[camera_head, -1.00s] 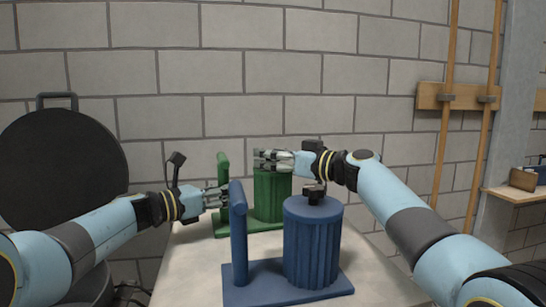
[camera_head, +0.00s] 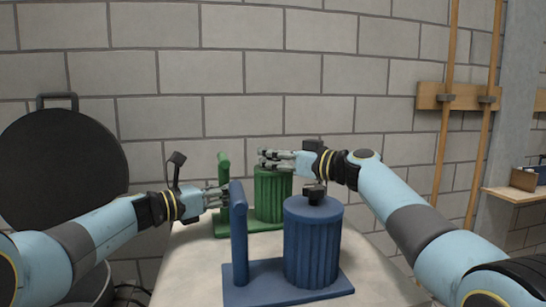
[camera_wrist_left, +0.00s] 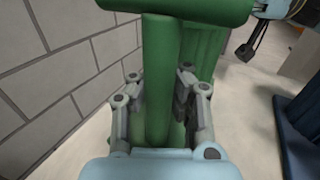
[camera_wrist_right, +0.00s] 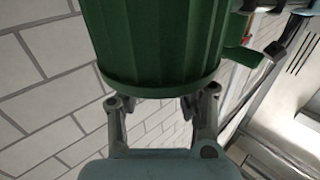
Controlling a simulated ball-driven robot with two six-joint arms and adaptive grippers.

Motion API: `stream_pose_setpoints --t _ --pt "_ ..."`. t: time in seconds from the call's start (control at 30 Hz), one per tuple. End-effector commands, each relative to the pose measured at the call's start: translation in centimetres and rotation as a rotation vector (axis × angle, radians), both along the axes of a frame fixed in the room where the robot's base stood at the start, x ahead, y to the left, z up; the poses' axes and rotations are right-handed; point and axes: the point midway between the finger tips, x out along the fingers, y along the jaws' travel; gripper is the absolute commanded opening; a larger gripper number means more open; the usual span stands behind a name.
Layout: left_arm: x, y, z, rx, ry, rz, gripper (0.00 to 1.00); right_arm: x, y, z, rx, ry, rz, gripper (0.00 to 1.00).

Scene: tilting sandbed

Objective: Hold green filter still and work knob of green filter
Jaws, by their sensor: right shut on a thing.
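The green filter has a ribbed green drum (camera_head: 272,195) and an upright green post (camera_head: 223,170), both on a flat green base (camera_head: 232,230). My left gripper (camera_head: 217,196) reaches the post from the left. My right gripper (camera_head: 266,159) is at the top of the drum, shut on the knob, which the fingers hide. In the right wrist view the drum (camera_wrist_right: 155,40) appears above the fingers (camera_wrist_right: 165,103).
A similar blue filter (camera_head: 312,245) stands in front, with its own post (camera_head: 238,235) and black knob (camera_head: 314,194). Both stand on a pale sandy bed (camera_head: 190,265). A brick wall (camera_head: 240,70) is behind.

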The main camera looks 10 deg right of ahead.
Motion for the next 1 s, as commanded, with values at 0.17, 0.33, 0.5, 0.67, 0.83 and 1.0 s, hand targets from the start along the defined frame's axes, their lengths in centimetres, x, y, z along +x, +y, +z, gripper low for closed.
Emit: stream_pose_setpoints --t 0.17,0.33,0.5,0.67,0.83,1.0 --pt "0.12 0.23 0.12 0.0 -0.001 0.004 0.0 0.19 -0.28 -0.05 -0.003 0.003 0.107 0.0" --pt "0.13 0.27 0.08 0.0 0.0 0.005 0.0 0.09 -0.32 -0.04 -0.002 0.001 0.158 0.0" --pt "0.14 0.33 0.04 0.0 0.0 0.005 0.0 0.07 -0.36 -0.09 -0.002 0.001 0.16 0.0" --pt "0.15 0.37 0.0 0.001 0.001 0.006 0.0 0.08 -0.38 -0.1 -0.003 0.0 0.159 0.37" --pt "0.1 0.29 -0.02 0.001 0.001 0.005 0.0 0.04 -0.26 -0.06 -0.002 -0.001 0.161 0.57" --pt "0.06 0.19 -0.05 0.001 0.001 0.003 0.0 0.02 -0.19 -0.03 -0.001 -0.001 0.162 0.57"
